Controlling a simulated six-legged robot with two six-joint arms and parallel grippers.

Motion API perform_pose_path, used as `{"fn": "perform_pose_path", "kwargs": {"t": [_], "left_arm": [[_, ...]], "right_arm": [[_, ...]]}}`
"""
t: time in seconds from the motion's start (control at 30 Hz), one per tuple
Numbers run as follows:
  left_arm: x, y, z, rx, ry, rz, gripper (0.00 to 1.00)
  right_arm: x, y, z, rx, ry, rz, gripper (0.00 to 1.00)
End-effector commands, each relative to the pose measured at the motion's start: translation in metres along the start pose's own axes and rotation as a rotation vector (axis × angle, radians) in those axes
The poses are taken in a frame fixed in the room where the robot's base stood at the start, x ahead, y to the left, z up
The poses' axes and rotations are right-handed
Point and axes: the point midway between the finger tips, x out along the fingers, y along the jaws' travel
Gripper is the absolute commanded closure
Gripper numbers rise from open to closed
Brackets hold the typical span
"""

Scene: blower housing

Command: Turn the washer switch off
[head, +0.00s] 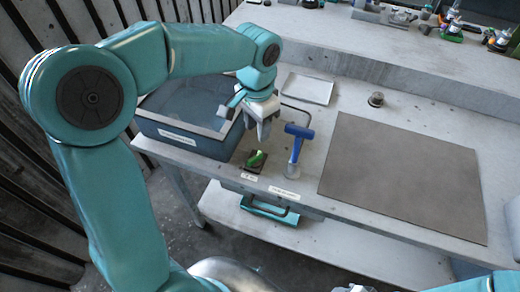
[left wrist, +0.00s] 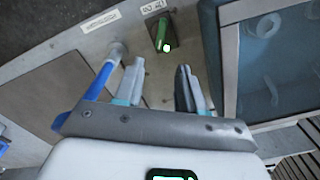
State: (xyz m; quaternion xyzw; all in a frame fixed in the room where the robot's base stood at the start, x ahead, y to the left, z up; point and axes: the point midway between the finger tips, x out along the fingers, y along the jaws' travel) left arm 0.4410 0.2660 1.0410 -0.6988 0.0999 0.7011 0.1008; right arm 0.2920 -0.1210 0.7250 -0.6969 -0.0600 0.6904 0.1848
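The washer switch (head: 256,160) is a small green rocker or lever on a dark plate at the front edge of the bench, with a label below it. It also shows in the left wrist view (left wrist: 162,36), beyond the fingertips and roughly between their lines. My left gripper (head: 264,138) points down just above and behind the switch. In the left wrist view its two fingers (left wrist: 160,82) stand apart with nothing between them. I see no contact with the switch. Of my right arm only pale and teal parts show at the bottom edge of the head view; its fingers are hidden.
A blue-handled tool (head: 297,146) stands right of the switch, close to my left gripper. A blue-grey basin (head: 180,143) is on the left. A white tray (head: 308,88), a small knob-like part (head: 376,99) and a brown mat (head: 400,180) lie behind and right.

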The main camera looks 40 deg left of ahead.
Motion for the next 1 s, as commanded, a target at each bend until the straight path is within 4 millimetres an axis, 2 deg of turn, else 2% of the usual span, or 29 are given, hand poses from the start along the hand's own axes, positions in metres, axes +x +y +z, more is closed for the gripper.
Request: {"fn": "perform_pose_path", "kwargs": {"t": [0.03,0.2,0.4,0.6,0.87,0.93,1.0], "left_arm": [[0.014,0.0,0.001,-0.001,-0.006,0.002,0.61],[0.054,0.0,0.001,0.001,-0.005,0.002,0.61],[0.09,0.0,-0.002,0.002,-0.003,0.001,0.61],[0.106,0.0,-0.004,0.002,0.0,0.0,0.61],[0.108,-0.001,-0.005,0.003,0.0,0.0,0.61],[0.108,-0.001,-0.005,0.003,0.001,0.0,0.77],[0.108,0.0,-0.005,0.003,0.001,0.0,1.0]], "right_arm": [[0.0,0.0,0.0,0.0,0.0,0.0,0.54],[0.0,0.0,0.0,0.0,0.0,0.0,0.54],[-0.001,0.0,0.0,0.0,0.0,0.0,0.54],[-0.001,-0.001,0.0,0.0,0.0,0.0,0.54],[-0.001,0.0,0.0,0.0,0.0,0.0,0.54],[-0.001,0.0,0.0,0.0,0.0,0.0,0.54],[-0.001,0.0,0.0,0.0,0.0,0.0,0.54]]}}
